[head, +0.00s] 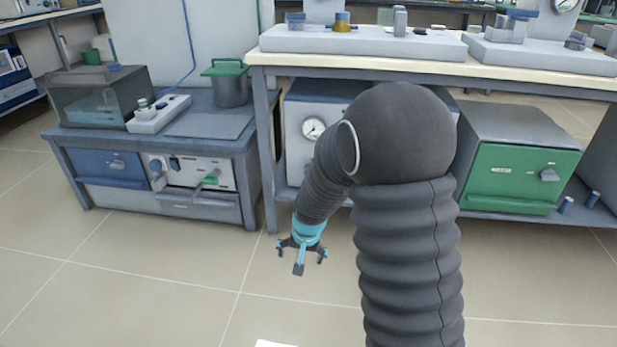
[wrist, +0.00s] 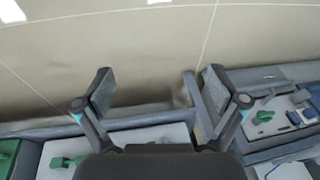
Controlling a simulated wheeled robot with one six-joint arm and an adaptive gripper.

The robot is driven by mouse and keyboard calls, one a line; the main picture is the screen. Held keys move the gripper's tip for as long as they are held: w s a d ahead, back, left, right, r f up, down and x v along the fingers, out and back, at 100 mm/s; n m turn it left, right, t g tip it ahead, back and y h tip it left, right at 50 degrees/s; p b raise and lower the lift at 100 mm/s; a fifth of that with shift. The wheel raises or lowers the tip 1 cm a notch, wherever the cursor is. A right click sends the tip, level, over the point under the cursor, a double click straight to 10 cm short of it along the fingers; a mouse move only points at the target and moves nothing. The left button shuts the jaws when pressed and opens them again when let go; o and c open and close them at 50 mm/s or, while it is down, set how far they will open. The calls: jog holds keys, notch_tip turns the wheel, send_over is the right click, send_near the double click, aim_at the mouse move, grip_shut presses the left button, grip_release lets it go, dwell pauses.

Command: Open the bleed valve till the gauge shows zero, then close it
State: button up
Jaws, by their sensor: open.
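A round white-faced gauge (head: 313,128) sits on a light grey front under the tall bench, partly beside my arm; its reading is too small to tell. A second dial (head: 563,5) shows at the top right edge. I cannot tell which part is the bleed valve. A green lever (head: 210,178) sits on the front of the low unit at left. In the wrist view one green handle (wrist: 68,161) lies on a light surface and another (wrist: 263,116) on a grey panel. My gripper (head: 300,258) hangs open and empty above the floor, and its spread fingers show in the wrist view (wrist: 147,92).
The tall bench (head: 350,62) carries devices on its top. A green-fronted box (head: 520,175) stands on its lower shelf at right. The low unit (head: 90,138) at left holds a clear tank and a pot (head: 228,85). The floor in front is clear.

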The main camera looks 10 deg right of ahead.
jog(key=w+f+m+t+h+b, duration=0.2)
jog(key=w+f+m+t, duration=0.6)
jog(key=w+f, duration=1)
jog(key=w+d+r+m+t+h, duration=0.25)
jog(key=w+r+m, duration=0.25)
jog(key=r, duration=0.3)
jog(key=w+d+r+m+t+h, duration=0.25)
jog(key=w+r+m+t, duration=0.2)
jog(key=r, duration=0.25)
jog(key=shift+m+g, duration=0.3)
jog(key=shift+m, duration=0.05)
jog(key=x, duration=0.6)
jog(key=b+x, duration=0.1)
jog(key=x, duration=0.6)
jog(key=shift+w+d, duration=0.15)
jog(key=shift+d, duration=0.15)
jog(key=c, duration=1.2)
